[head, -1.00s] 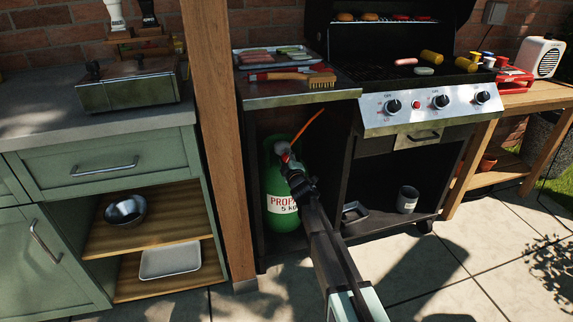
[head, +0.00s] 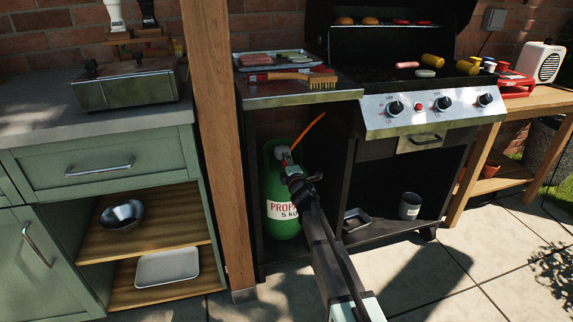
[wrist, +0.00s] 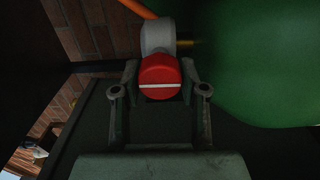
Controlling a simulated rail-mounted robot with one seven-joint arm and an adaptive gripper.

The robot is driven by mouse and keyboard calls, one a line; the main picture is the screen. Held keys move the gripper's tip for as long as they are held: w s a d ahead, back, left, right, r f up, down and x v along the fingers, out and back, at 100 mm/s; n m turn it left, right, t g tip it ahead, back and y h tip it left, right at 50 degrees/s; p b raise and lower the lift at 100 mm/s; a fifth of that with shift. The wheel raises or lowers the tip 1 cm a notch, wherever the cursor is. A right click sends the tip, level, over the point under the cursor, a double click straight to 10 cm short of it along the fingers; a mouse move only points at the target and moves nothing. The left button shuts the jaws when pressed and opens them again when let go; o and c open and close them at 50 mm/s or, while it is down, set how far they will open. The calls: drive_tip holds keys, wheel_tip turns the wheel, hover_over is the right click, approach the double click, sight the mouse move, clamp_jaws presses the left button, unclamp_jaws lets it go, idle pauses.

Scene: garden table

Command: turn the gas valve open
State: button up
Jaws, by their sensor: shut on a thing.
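The green propane bottle (head: 282,205) stands in the open cabinet under the grill's side shelf. The gas valve on top has a red round knob with a white line (wrist: 160,78), seen in the wrist view, where the line lies level across it. A grey valve body (wrist: 157,38) and an orange hose (wrist: 137,8) sit beyond the knob. My gripper (wrist: 159,84) is shut on the red knob, one finger on each side. In the head view my gripper (head: 289,168) reaches the top of the bottle and mostly covers the knob.
The wooden post (head: 221,150) stands close left of the bottle. The side shelf (head: 300,97) is above, with a brush (head: 295,77) and a tray. A grey mug (head: 410,206) stands in the right cabinet. The paving in front is free.

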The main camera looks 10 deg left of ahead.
drive_tip(key=shift+w, duration=0.15)
drive_tip(key=o, duration=1.1)
drive_tip(key=shift+s, duration=0.2)
drive_tip(key=v, duration=1.1)
drive_tip(key=shift+s+d, duration=0.1)
drive_tip(key=shift+s, duration=0.25)
